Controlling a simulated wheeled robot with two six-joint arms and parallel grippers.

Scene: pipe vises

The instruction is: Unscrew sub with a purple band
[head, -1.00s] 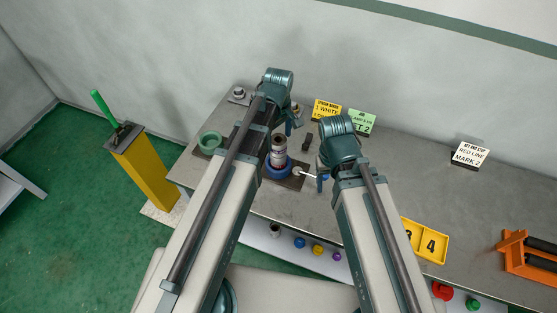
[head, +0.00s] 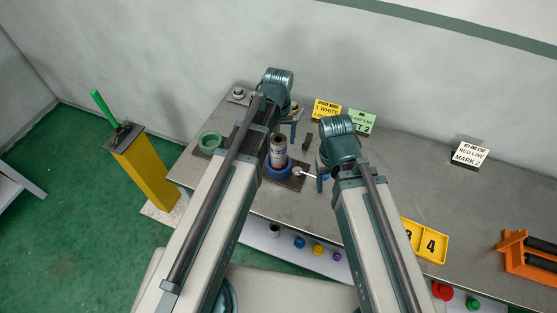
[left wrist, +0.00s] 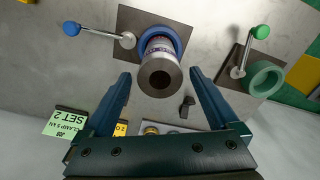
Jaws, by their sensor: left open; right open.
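The sub (head: 279,148) is a grey and whitish cylinder standing upright in a blue ring vise (head: 270,172). In the left wrist view the sub (left wrist: 159,75) shows its dark open end, with a pale, purplish band below it. My left gripper (head: 293,128) is open. In its wrist view the fingers (left wrist: 160,80) lie on either side of the sub's end, with gaps visible on both sides. My left arm partly hides the vise in the head view. My right gripper (head: 321,180) is open and empty, right of the vise, near its lever; its fingers are mostly hidden.
A green ring vise (head: 209,141) stands to the left. Yellow (head: 327,110) and green (head: 362,121) signs stand behind. A yellow numbered tray (head: 430,243) and orange rack (head: 528,257) are on the right.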

